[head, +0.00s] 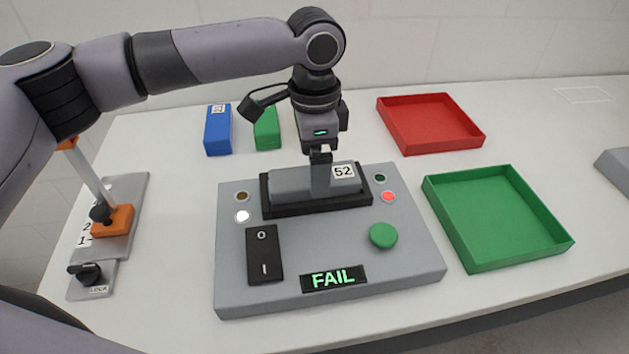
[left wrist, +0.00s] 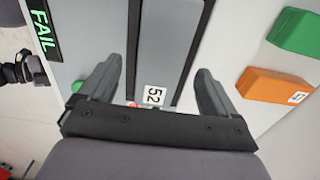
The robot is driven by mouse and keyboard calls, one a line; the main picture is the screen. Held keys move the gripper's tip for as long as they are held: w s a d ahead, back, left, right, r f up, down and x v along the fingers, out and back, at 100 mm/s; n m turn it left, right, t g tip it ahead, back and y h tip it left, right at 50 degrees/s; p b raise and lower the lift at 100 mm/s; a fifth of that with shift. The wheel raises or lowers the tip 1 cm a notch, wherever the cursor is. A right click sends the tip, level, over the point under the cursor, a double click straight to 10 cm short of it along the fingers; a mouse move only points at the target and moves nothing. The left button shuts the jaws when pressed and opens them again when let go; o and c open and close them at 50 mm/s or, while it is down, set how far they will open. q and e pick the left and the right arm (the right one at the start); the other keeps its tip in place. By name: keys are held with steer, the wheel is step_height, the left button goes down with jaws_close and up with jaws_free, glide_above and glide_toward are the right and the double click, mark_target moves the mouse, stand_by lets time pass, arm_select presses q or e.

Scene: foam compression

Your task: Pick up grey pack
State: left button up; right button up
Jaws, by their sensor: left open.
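The grey pack (head: 289,181) lies in a black-rimmed slot on the grey test panel (head: 330,235). It bears a white label reading 52. My right gripper is not in view.
The panel display (head: 334,278) reads FAIL, and a red light (head: 388,196) is lit. A red tray (head: 430,122) and a green tray (head: 497,216) stand empty at the right. Blue (head: 217,130) and green (head: 266,128) blocks stand behind; an orange block (left wrist: 275,85) shows in the wrist view.

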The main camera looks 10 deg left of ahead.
arm_select(q)
steer(key=shift+f, duration=1.25)
steer(key=c, duration=1.2)
steer(key=shift+r, duration=0.1)
